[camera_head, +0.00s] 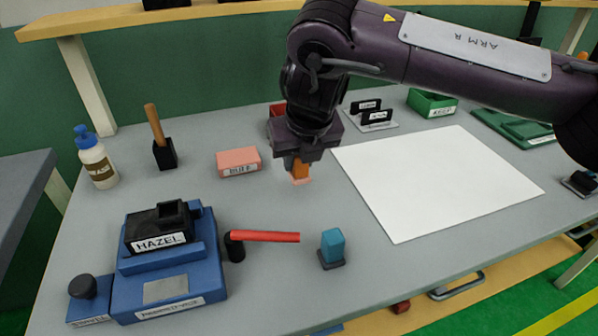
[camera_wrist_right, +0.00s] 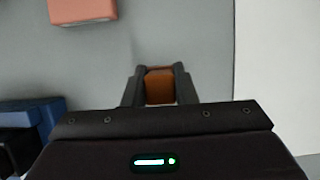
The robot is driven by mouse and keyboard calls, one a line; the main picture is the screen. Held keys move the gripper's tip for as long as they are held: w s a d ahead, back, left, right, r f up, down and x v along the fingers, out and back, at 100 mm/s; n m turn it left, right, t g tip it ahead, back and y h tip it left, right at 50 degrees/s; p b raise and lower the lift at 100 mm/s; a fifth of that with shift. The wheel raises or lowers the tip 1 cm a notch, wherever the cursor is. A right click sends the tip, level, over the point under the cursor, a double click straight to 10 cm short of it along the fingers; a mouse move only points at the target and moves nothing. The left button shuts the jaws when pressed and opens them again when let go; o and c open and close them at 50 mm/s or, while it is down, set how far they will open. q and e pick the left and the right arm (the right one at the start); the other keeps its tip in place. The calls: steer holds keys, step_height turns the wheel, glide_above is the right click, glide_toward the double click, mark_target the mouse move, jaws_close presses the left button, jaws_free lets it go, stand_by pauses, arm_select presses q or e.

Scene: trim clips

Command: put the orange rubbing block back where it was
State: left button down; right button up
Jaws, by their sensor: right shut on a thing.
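The orange rubbing block (camera_head: 300,171) is upright between the fingers of my right gripper (camera_head: 296,163), near the middle of the grey table. The gripper points down and is shut on the block. In the right wrist view the block (camera_wrist_right: 160,88) shows between both fingers of my right gripper (camera_wrist_right: 157,80). A small pinkish patch (camera_head: 303,181) shows at the block's foot. I cannot tell whether the block touches the table. My left gripper is not in view.
A pink box labelled BUFF (camera_head: 238,162) lies left of the gripper. A white sheet (camera_head: 435,185) lies to the right. A blue HAZEL device (camera_head: 165,270) is at front left. A red container (camera_head: 276,110) is partly hidden behind the gripper.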

mark_target(299, 171)
step_height(299, 171, down, 3)
steer(key=shift+f, duration=0.2)
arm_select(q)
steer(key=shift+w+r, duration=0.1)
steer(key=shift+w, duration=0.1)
arm_select(e)
steer(key=o, duration=1)
steer(key=shift+f, duration=0.1)
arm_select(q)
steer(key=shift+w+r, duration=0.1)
arm_select(e)
steer(key=shift+r, duration=0.25)
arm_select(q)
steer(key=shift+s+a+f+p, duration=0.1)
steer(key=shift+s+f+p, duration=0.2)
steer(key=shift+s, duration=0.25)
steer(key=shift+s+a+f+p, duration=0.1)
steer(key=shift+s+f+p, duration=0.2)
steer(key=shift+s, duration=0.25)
arm_select(e)
steer(key=v, duration=1.1)
steer(key=shift+r, duration=0.4)
steer(key=shift+s+d, duration=0.1)
steer(key=shift+s, duration=0.05)
